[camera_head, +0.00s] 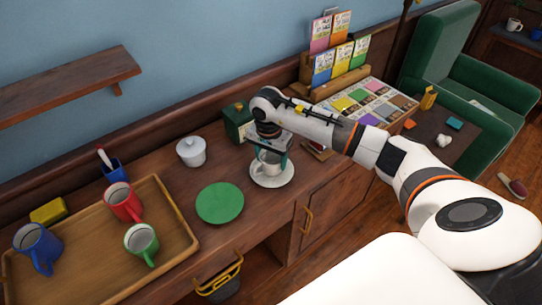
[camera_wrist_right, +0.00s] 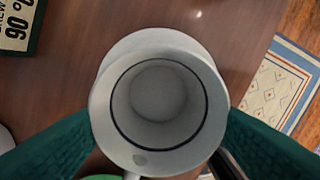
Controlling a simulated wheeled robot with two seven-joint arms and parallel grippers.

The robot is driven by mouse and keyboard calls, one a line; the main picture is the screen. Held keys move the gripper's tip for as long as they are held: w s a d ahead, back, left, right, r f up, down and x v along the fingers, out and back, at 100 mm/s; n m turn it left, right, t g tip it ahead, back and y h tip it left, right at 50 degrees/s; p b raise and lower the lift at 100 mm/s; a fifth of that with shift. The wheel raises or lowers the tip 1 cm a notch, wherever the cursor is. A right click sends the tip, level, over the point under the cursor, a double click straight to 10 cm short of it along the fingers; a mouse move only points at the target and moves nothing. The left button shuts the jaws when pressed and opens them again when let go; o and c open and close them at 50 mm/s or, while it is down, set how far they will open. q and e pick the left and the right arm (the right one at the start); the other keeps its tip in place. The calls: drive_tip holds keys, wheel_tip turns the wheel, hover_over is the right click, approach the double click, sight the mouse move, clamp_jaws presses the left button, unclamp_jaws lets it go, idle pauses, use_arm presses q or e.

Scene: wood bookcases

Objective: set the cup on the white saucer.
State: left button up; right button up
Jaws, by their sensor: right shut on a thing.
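A white cup (camera_head: 268,164) is held upright by my right gripper (camera_head: 268,150), whose green fingers close on it from two sides. In the right wrist view, I look down into the empty cup (camera_wrist_right: 157,92), which has a dark line inside its rim. The white saucer (camera_head: 274,183) is directly under the cup on the wooden cabinet top. In the wrist view, the saucer (camera_wrist_right: 150,38) shows mostly past the cup's far edge, so the two look a little off-centre. I cannot tell whether the cup's base touches the saucer. My left gripper is not in view.
A dark green box (camera_head: 237,122) is close behind the gripper. A wooden tray (camera_head: 85,280) at left carries blue, red and green mugs.

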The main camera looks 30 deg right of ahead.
drive_tip(key=shift+f, duration=0.2)
drive_tip(key=o, duration=1.1)
drive_tip(key=shift+c, duration=0.2)
drive_tip(key=shift+r, duration=0.1)
drive_tip(key=shift+r, duration=0.2)
drive_tip(key=shift+w+r, duration=0.1)
drive_tip(key=shift+r, duration=0.2)
wheel_tip(320, 180, up, 11)
drive_tip(key=b, duration=0.2)
drive_tip(key=shift+a+r, duration=0.15)
drive_tip(key=shift+a, duration=0.25)
